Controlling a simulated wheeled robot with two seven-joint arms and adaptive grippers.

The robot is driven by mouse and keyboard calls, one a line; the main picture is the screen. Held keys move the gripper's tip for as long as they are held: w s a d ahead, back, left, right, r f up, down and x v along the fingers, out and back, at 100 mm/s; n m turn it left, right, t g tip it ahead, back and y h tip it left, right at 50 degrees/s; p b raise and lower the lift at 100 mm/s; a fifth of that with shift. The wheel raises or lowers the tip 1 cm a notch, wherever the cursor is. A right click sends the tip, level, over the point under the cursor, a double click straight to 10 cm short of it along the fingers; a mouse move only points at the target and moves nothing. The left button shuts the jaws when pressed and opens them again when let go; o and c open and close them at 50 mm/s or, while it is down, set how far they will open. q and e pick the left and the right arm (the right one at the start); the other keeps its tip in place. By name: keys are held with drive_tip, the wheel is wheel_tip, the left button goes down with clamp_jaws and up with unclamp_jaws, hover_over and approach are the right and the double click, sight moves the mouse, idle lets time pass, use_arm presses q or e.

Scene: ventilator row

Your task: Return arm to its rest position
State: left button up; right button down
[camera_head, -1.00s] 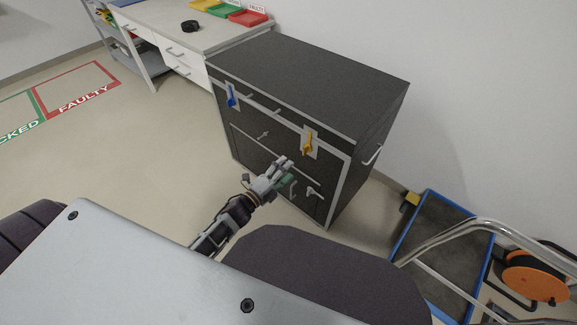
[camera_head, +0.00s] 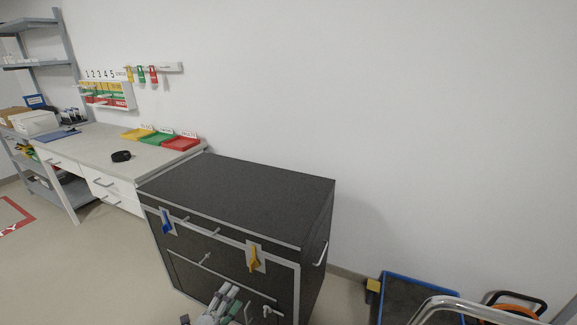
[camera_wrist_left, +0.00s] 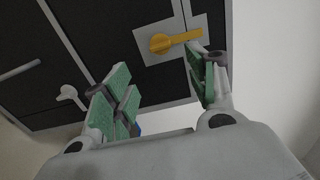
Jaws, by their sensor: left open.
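My left gripper (camera_head: 226,304) is at the bottom edge of the head view, in front of the dark cabinet (camera_head: 240,190). In the left wrist view its green-padded fingers (camera_wrist_left: 165,90) are apart, with nothing between them. A yellow handle (camera_head: 254,258) on a light plate is on the cabinet front, above the gripper in the head view. In the left wrist view the yellow handle (camera_wrist_left: 172,41) shows beyond the fingers, apart from them. A blue handle (camera_head: 166,222) is on the cabinet front at the left. My right gripper is not in view.
A counter (camera_head: 75,150) with yellow, green and red trays (camera_head: 160,138) stands left of the cabinet. A blue-edged cart (camera_head: 400,281) with a metal rail (camera_head: 450,302) is at the lower right. Open floor (camera_head: 90,265) lies to the left.

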use_arm(q)
drive_tip(key=s+a+f+n+g+y, duration=0.3)
drive_tip(key=a+f+n+g+y, duration=0.15)
drive_tip(key=f+n, duration=0.25)
drive_tip(key=s+a+f+n+g+y, duration=0.2)
drive_tip(key=a+f+n+g+y, duration=0.15)
drive_tip(key=a+f+n, duration=0.35)
drive_tip(key=s+d+f+n+g+h, duration=0.1)
drive_tip(key=s+d+f+n+g, duration=0.1)
drive_tip(key=s+d, duration=0.2)
drive_tip(key=s+d+f+n+g+p, duration=0.1)
drive_tip(key=s+d+f+g, duration=0.2)
drive_tip(key=s+d, duration=0.2)
drive_tip(key=s+d+f+n+g+h, duration=0.1)
drive_tip(key=s+d+f+n+g, duration=0.1)
drive_tip(key=s+d, duration=0.3)
drive_tip(key=s+f, duration=0.1)
drive_tip(key=s, duration=0.2)
drive_tip(key=shift+n+h, duration=0.3)
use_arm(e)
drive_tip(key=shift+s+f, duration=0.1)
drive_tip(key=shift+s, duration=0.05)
use_arm(q)
drive_tip(key=shift+s+f+p, duration=0.1)
drive_tip(key=shift+p, duration=0.55)
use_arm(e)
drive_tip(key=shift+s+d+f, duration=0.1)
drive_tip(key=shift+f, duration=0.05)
